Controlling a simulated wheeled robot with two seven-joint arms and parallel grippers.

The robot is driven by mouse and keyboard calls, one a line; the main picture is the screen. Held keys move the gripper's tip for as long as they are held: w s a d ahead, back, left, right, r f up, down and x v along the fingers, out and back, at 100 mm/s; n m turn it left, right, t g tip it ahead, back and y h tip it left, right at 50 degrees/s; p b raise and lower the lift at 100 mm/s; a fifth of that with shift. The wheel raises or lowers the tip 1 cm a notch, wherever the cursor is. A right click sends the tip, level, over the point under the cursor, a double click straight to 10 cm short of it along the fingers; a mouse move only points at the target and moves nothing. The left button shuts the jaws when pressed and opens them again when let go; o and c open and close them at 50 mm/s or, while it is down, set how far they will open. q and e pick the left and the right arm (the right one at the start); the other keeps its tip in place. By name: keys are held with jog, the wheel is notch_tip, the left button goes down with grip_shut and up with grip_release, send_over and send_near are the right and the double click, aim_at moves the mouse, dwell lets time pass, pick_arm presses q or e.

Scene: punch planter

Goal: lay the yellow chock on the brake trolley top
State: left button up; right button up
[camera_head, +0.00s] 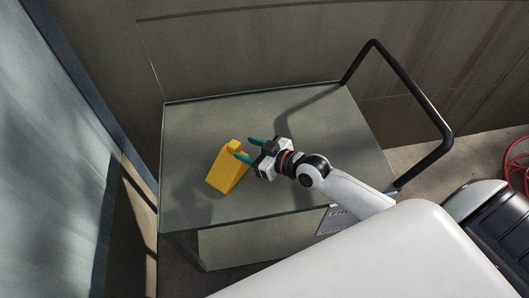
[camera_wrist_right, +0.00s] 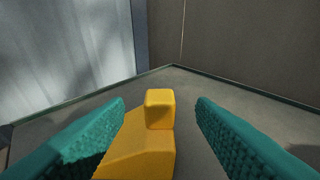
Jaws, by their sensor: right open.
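The yellow chock (camera_head: 226,170) is on the grey brake trolley top (camera_head: 190,125), left of its middle. It appears to rest on the surface. A small raised block stands at its upper end. My right gripper (camera_head: 242,148) is open, with its teal fingers at the chock's upper end. In the right wrist view the chock (camera_wrist_right: 140,150) shows between the spread fingers, its raised block near the middle. Gaps show between the block and both fingers, so the gripper is not clamped on it. My left gripper is not in view.
The trolley top has a thin raised rim (camera_head: 250,94) and bare room around the chock. A black tubular handle (camera_head: 412,88) rises at its right end. Brown wall panels (camera_head: 240,50) stand behind, and a pale grey panel (camera_head: 60,150) stands to the left.

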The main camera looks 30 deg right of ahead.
jog(key=v, duration=0.6)
jog(key=shift+s, duration=0.1)
dwell(0.3)
jog(key=s+a+f+g, duration=0.1)
jog(key=s, duration=0.1)
jog(key=s+a+f+g+h, duration=0.1)
jog(key=s, duration=0.2)
jog(key=s+a+f+g+h, duration=0.1)
jog(key=s+a+f+g, duration=0.1)
jog(key=shift+s+m, duration=0.2)
jog(key=shift+m, duration=0.1)
jog(key=s+d+m+g+h, duration=0.3)
jog(key=s+g+h, duration=0.2)
jog(key=s, duration=0.6)
notch_tip(320, 180, down, 28)
jog(key=s+g, duration=0.2)
jog(key=s+d+f, duration=0.3)
jog(key=s+f, duration=1.1)
jog(key=s, duration=0.2)
jog(key=shift+f+g, duration=0.4)
